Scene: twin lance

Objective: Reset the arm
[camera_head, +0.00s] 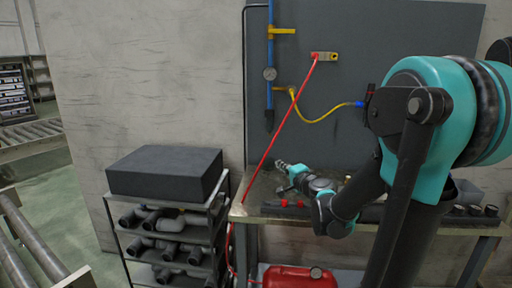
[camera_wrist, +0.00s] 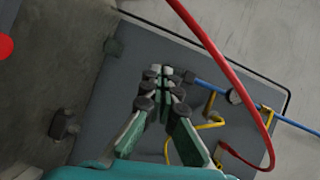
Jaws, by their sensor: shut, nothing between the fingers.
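My gripper (camera_head: 281,165) is at the end of my teal and black arm, low over the left part of the workbench in the head view. It points to the left, away from the arm. In the wrist view my gripper (camera_wrist: 160,72) has its fingertips together, with nothing seen between them. My forearm and upper arm cover the right part of the bench and part of the wall panel.
A grey wall panel (camera_head: 420,30) carries a blue pipe (camera_head: 270,45), a red hose (camera_head: 291,125) and a yellow hose (camera_head: 318,121). The workbench (camera_head: 245,212) has a red tank (camera_head: 298,278) beneath it. A rack (camera_head: 120,238) with a dark box (camera_head: 165,172) stands left.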

